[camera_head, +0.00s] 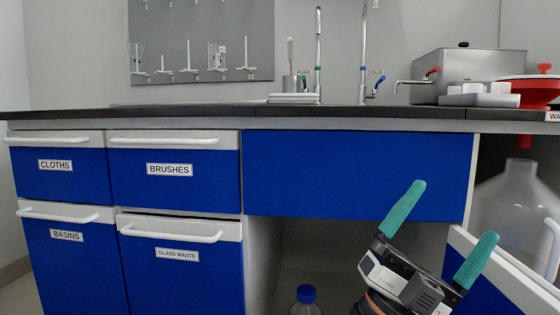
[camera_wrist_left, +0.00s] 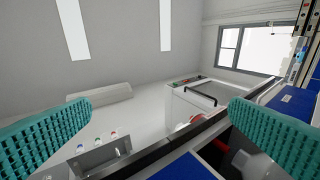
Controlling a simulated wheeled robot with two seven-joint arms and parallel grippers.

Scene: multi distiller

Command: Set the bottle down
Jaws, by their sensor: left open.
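A large clear bottle (camera_head: 512,205) stands upright at the right, under the counter and behind an open white-and-blue front. A smaller bottle with a blue cap (camera_head: 306,294) shows at the bottom of the head view, mostly cut off by the lower edge. My left gripper (camera_head: 456,210) points upward between the two, with its teal fingers wide apart and nothing between them. In the left wrist view its fingers (camera_wrist_left: 160,115) are also spread and empty. It is apart from both bottles in the picture. My right gripper is not in view.
The dark counter (camera_head: 220,116) runs across above blue drawers labelled cloths, brushes, basins and glass waste. An open front (camera_head: 505,275) juts out right of my gripper. A metal tank (camera_head: 468,70), taps and a red vessel (camera_head: 537,90) stand on the counter. The bay under the middle panel is open.

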